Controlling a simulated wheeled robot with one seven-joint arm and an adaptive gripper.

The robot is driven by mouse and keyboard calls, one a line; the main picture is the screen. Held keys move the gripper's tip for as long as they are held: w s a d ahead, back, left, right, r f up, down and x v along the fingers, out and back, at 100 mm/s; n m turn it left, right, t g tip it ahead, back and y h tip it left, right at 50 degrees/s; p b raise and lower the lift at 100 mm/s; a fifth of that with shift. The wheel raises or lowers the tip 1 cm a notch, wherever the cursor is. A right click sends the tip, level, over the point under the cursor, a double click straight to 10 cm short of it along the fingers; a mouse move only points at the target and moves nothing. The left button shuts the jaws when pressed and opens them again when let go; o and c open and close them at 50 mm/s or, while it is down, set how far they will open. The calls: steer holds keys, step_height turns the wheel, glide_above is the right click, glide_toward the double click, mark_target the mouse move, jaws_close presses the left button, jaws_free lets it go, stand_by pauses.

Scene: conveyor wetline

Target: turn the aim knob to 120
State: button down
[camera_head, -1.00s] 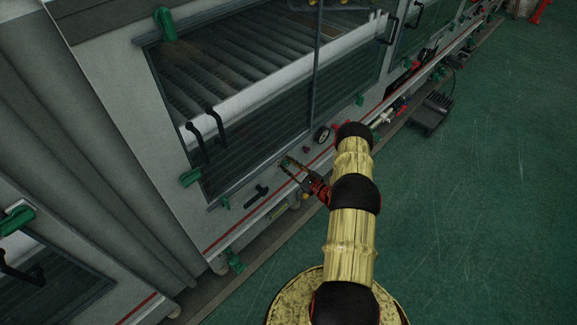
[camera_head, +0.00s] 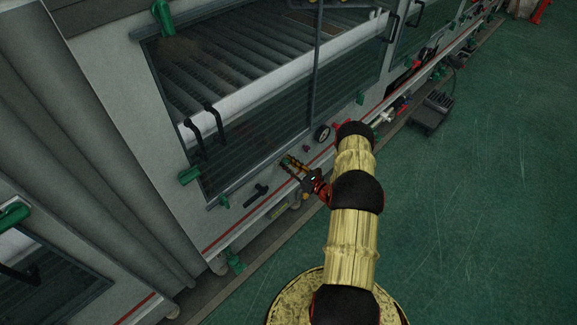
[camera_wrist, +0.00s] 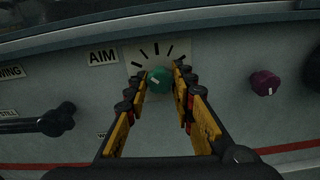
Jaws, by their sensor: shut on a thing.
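The aim knob (camera_wrist: 158,80) is green and round with a pale pointer line. It sits on the pale panel beside an "AIM" label (camera_wrist: 103,57), with dark tick marks fanned above it. The pointer line's exact angle is too small to read. My gripper (camera_wrist: 162,76) has its yellow and black fingers on both sides of the knob, shut on it. In the head view, my gripper (camera_head: 291,164) reaches the machine's front panel below the window, and the knob is hidden there.
A purple knob (camera_wrist: 265,83) sits to the right on the panel. A black lever handle (camera_wrist: 45,122) is at the left. The green floor (camera_head: 480,230) on the right is open.

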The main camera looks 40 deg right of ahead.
steer(key=m+b, duration=0.1)
steer(key=m, duration=0.3)
steer(key=shift+m, duration=2.5)
steer(key=c, duration=1.6)
jaws_free()
steer(key=shift+o, duration=0.5)
steer(key=s+d, duration=0.1)
steer(key=s, duration=1.1)
